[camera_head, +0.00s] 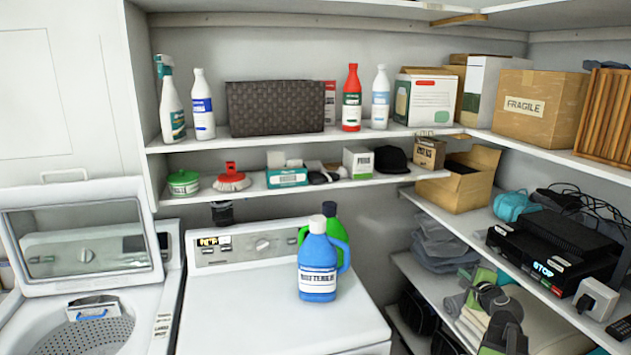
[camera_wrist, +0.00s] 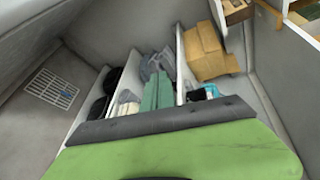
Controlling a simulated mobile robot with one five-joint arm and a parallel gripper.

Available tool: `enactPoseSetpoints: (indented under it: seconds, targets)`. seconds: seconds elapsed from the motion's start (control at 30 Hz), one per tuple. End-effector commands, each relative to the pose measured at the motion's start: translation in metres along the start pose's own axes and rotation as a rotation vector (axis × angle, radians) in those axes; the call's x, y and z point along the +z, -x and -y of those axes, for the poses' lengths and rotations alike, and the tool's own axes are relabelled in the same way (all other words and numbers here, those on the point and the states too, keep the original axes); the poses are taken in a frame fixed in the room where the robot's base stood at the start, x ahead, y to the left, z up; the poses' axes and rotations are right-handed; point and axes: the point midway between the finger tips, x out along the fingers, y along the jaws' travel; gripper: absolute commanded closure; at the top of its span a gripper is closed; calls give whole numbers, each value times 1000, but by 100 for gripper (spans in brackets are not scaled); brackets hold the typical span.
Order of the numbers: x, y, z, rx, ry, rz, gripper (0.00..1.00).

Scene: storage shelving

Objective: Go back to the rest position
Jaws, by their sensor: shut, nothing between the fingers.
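My gripper (camera_head: 492,298), dark grey with green parts, is at the lower right of the head view, in front of the lower right shelves. It is shut and empty. In the wrist view a broad green part with a dark edge, which looks like part of my gripper (camera_wrist: 175,125), fills the bottom and hides what lies behind it. The fingertips cannot be told apart clearly there.
A blue bottle (camera_head: 318,262) and a green one (camera_head: 335,220) stand on the closed washer (camera_head: 260,325). The left washer's lid (camera_head: 85,245) is up. A black box (camera_head: 550,240) with cables sits on the right shelf. Folded cloths (camera_head: 440,245) lie below.

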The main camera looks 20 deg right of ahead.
Motion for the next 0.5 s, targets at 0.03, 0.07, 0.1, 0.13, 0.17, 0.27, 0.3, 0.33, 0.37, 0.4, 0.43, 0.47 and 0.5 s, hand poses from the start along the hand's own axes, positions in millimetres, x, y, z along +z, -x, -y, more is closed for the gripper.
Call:
enactPoseSetpoints:
  seconds: [0.03, 0.07, 0.1, 0.13, 0.17, 0.27, 0.3, 0.33, 0.37, 0.4, 0.43, 0.47, 0.5]
  targets:
    - [34, -8, -16, 54, 78, 53, 100]
    - [56, -13, -28, 91, 136, 89, 100]
    - [86, -17, -46, 144, 219, 140, 100]
    - [109, -19, -60, 185, 286, 181, 100]
    - [131, -20, -76, 227, 356, 223, 100]
    - [203, -14, -129, 364, 598, 372, 100]
    - [229, -8, -151, 418, 700, 434, 100]
    - [248, -2, -168, 459, 779, 482, 100]
    - [266, 5, -185, 498, 856, 530, 100]
    - [286, 16, -206, 549, 959, 591, 100]
    - [300, 25, -220, 586, 1033, 635, 100]
    - [311, 34, -234, 622, 1106, 678, 100]
    - [326, 46, -251, 666, 1200, 733, 100]
